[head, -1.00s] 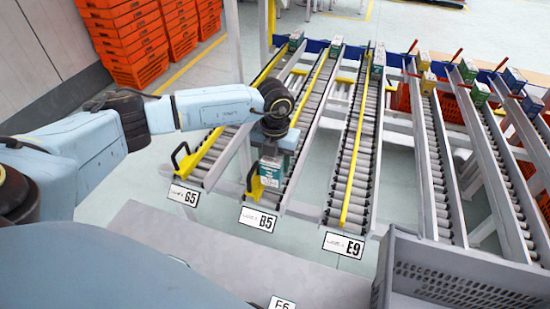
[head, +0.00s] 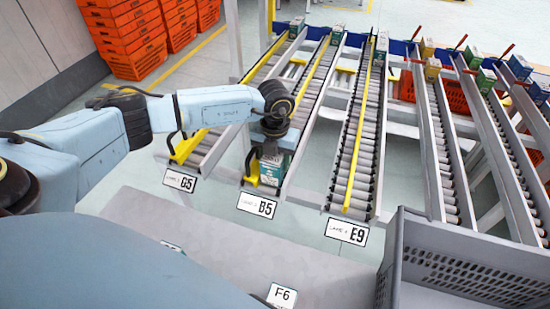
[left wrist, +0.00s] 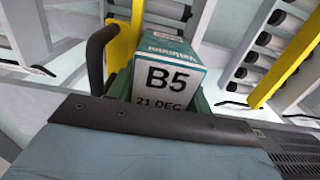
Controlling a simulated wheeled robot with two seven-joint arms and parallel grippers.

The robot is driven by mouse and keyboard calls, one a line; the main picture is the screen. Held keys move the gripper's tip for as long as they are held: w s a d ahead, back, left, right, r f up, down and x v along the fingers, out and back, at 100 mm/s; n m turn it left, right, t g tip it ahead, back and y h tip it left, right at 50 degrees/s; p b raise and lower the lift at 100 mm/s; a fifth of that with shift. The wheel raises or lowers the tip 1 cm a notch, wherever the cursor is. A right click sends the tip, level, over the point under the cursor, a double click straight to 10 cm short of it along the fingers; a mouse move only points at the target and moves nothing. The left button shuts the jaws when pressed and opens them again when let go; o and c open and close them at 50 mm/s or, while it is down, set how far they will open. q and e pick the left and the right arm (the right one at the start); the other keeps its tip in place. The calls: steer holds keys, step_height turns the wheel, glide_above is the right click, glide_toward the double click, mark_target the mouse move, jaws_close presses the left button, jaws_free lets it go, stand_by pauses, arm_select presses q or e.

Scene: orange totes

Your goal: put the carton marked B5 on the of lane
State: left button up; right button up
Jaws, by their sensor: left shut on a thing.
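The carton marked B5 (left wrist: 166,78) is green and white, with "21 DEC" under the B5 in the left wrist view. In the head view the carton (head: 272,170) is at the front end of the lane labelled B5 (head: 257,205). My left gripper (head: 270,150) is shut on the carton from above, with the wrist hiding part of it. I cannot tell whether the carton's underside touches the rollers. A yellow stop with a black handle (head: 252,167) stands beside the carton at the lane's front. My right gripper is not in view.
Lane G5 (head: 180,180) lies to the left and lane E9 (head: 347,232) to the right. Several cartons stand at the far lane ends, including a green one (head: 337,34). A grey crate (head: 455,265) is at the lower right. Orange totes (head: 130,40) are stacked at the back left.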

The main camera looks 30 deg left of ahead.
arm_select(q)
steer(key=o, duration=1.2)
step_height(320, 180, up, 14)
steer(key=shift+f, duration=0.25)
